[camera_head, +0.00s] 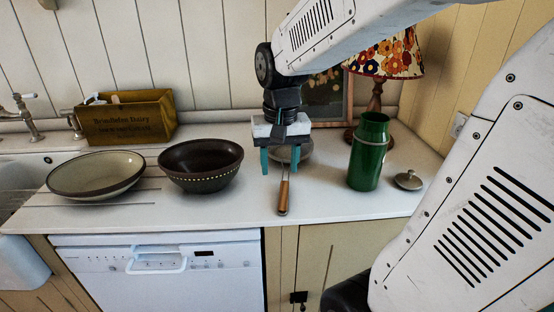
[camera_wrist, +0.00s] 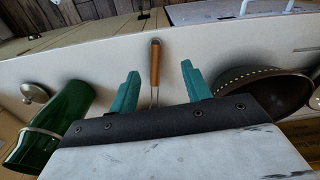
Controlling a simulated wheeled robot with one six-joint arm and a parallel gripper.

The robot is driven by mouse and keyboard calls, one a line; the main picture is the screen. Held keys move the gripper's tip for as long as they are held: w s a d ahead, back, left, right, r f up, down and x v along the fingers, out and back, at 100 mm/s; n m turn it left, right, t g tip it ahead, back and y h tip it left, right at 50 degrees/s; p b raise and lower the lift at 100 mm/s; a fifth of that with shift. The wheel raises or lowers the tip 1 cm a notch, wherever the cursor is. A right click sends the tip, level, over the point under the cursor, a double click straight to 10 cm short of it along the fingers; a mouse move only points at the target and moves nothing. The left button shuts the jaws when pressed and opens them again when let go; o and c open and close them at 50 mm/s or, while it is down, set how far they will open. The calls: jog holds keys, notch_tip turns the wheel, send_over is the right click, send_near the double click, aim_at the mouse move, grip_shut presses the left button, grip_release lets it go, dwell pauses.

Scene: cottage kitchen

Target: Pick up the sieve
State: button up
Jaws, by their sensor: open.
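The sieve lies on the white counter with its wooden handle (camera_head: 284,195) toward the counter's front edge. Its round grey bowl is partly hidden behind my gripper (camera_head: 280,166). In the wrist view the sieve's brown handle (camera_wrist: 155,60) points up the picture, and its thin metal shaft runs down between the fingers. The sieve's bowl is hidden there by the gripper body. My gripper (camera_wrist: 160,78) is open and empty, with its two teal fingers pointing down over the sieve's shaft, one to each side in the picture. I cannot tell the exact height of the fingertips.
A dark brown bowl (camera_head: 201,166) and a shallow pale dish (camera_head: 97,175) stand to the left. A green flask (camera_head: 369,152), a small grey lid (camera_head: 408,180) and a floral lamp (camera_head: 384,58) stand to the right. A wooden box (camera_head: 128,118) is at the back.

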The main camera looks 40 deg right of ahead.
aim_at(285, 185)
jog(key=w+d+f+m, duration=0.1)
jog(key=w+d, duration=0.1)
jog(key=w+d+f+m, duration=0.1)
jog(key=w+d+f, duration=0.1)
jog(key=w+d+f+m, duration=0.1)
jog(key=d, duration=0.2)
jog(key=shift+w+f, duration=0.55)
jog(key=shift+f, duration=1.85)
jog(key=shift+w+f, duration=0.1)
jog(key=shift+f, duration=1.85)
jog(key=shift+c, duration=0.3)
jog(key=c, duration=1)
